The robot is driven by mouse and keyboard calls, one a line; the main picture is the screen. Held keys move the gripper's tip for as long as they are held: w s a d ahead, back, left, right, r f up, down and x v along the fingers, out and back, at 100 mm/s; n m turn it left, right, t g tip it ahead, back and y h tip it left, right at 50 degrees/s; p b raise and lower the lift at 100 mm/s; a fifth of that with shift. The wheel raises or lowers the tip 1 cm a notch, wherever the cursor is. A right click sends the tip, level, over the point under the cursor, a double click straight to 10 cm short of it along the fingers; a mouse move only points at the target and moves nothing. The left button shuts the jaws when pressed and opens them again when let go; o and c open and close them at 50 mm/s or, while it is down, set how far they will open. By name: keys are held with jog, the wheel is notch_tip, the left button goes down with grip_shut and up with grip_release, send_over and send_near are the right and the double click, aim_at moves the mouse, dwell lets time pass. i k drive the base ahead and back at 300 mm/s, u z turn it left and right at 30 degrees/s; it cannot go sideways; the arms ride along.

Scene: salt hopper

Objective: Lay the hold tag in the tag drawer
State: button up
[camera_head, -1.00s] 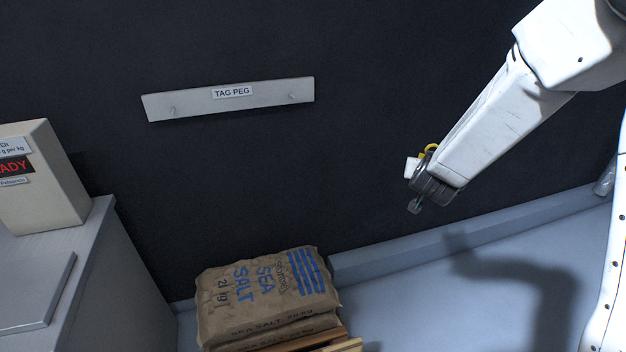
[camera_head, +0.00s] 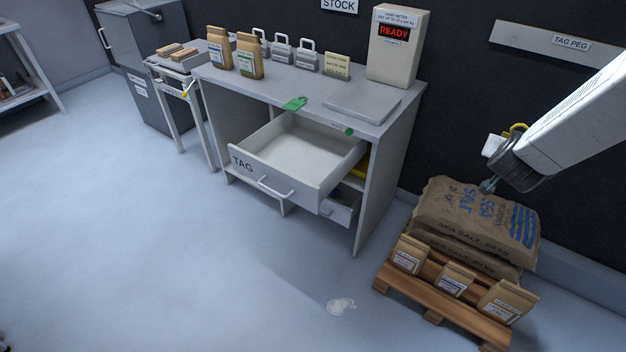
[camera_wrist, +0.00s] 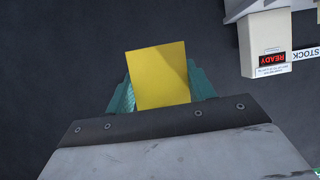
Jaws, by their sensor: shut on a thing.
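My gripper (camera_head: 488,186) is at the right in the head view, above the salt sacks and well right of the drawer. In the wrist view its teal fingers (camera_wrist: 160,92) are shut on a plain yellow tag (camera_wrist: 158,76), which I take for the hold tag; no writing shows on it. The tag drawer (camera_head: 300,189), a light grey drawer marked TAG, is pulled out from the bench. Its visible floor is bare.
The bench (camera_head: 290,87) carries paper bags, weights, a flat plate and a READY meter (camera_head: 396,45). A pallet (camera_head: 430,298) with sacks (camera_head: 470,220) and small bags stands below my gripper. Floor before the drawer is mostly clear.

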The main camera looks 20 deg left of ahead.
aim_at(313, 151)
jog(key=u, duration=0.25)
jog(key=k, duration=0.4)
jog(key=u, duration=1.25)
jog(key=i, duration=1.25)
jog(key=z, duration=0.8)
jog(key=i, duration=0.5)
jog(key=z, duration=0.6)
